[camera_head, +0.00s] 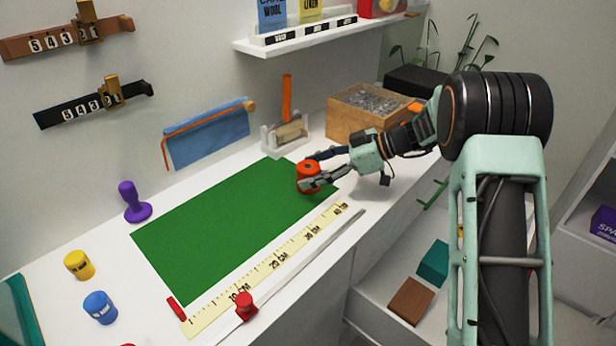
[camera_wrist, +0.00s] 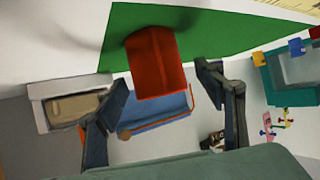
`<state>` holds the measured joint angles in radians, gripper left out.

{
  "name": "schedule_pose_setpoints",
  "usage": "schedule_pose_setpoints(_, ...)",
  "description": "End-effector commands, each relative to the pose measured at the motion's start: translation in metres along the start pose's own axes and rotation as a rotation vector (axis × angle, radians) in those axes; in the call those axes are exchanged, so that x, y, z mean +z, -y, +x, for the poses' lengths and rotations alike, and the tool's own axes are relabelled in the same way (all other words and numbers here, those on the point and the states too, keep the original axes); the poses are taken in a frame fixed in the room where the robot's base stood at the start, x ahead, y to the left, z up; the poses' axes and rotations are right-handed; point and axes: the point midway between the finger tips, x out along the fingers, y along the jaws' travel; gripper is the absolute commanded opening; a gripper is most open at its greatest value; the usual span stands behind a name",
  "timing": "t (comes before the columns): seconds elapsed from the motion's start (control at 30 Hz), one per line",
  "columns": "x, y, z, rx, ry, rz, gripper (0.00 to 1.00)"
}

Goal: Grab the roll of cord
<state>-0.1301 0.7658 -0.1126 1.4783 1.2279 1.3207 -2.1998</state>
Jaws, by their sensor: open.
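A short red-orange cylinder (camera_head: 309,178), which looks like the roll of cord, stands on the right end of the green mat (camera_head: 225,226). Its fine texture is too small to make out. My gripper (camera_head: 306,170) is open, with one finger on the far side of the cylinder and one on the near side. In the wrist view the red cylinder (camera_wrist: 157,68) appears between the two spread fingertips (camera_wrist: 163,80). I cannot tell whether either finger touches it.
A yellow ruler (camera_head: 270,267) lies along the mat's front edge, beside a metal rod with a red knob (camera_head: 245,305). A wooden box (camera_head: 362,117) and a small white holder (camera_head: 285,137) stand behind. Purple (camera_head: 134,202), yellow (camera_head: 79,265) and blue (camera_head: 100,307) items stand left.

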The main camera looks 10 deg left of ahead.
Motion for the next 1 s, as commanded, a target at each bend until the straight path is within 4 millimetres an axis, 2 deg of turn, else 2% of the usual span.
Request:
schedule_pose_setpoints(0.1,0.0002,-0.0004,0.0105,0.001,0.0,0.0,0.63)
schedule_pose_setpoints(0.37,0.0003,-0.0005,0.0123,0.002,0.0,0.0,0.62)
schedule_pose_setpoints(0.77,0.0002,-0.0005,0.0121,0.001,0.0,0.0,0.18)
schedule_pose_setpoints(1.0,-0.0006,-0.0005,0.0117,0.002,0.0,0.0,0.17)
